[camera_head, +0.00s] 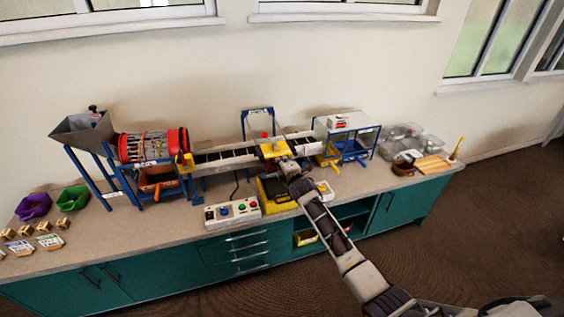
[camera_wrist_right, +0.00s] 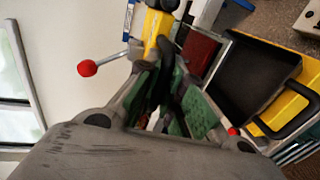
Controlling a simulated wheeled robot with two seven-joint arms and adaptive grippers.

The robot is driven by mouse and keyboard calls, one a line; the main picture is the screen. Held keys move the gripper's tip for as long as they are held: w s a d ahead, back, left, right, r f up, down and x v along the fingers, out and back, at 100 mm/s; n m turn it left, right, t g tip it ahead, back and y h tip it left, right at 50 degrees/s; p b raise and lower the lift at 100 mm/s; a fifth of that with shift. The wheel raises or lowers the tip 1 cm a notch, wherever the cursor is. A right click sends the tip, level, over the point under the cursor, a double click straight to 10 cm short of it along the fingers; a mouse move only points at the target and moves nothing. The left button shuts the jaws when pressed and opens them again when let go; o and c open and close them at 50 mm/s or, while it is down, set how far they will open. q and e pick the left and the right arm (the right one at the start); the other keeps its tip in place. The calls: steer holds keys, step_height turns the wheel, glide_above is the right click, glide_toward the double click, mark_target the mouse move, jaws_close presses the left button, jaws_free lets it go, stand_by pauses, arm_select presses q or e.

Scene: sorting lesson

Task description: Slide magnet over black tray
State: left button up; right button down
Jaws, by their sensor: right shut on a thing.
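The yellow magnet block (camera_head: 273,148) sits at the right part of the conveyor in the head view. In the right wrist view a yellow part of it (camera_wrist_right: 157,28) shows just beyond the fingertips. My right gripper (camera_head: 286,163) is at its front edge. In the wrist view its green-padded fingers (camera_wrist_right: 175,95) are shut on a dark part that seems to be the magnet's handle; the contact is partly hidden. The black tray (camera_wrist_right: 250,75) lies to the right in the wrist view, beside a yellow frame. My left gripper is not in view.
A conveyor (camera_head: 225,157) runs from the red drum (camera_head: 150,146) towards the magnet. A control box (camera_head: 232,212) with coloured buttons stands in front. A red-knobbed rod (camera_wrist_right: 87,68) is close to my right gripper. Clear bins (camera_head: 405,140) stand at the right.

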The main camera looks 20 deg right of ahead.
steer(key=shift+s+f, duration=0.1)
steer(key=shift+f, duration=0.2)
steer(key=c, duration=1.9)
jaws_free()
steer(key=o, duration=0.4)
steer(key=shift+s+r, duration=0.2)
steer(key=shift+r, duration=0.05)
steer(key=shift+w, duration=0.1)
steer(key=shift+v, duration=6.05)
steer(key=shift+m, duration=0.3)
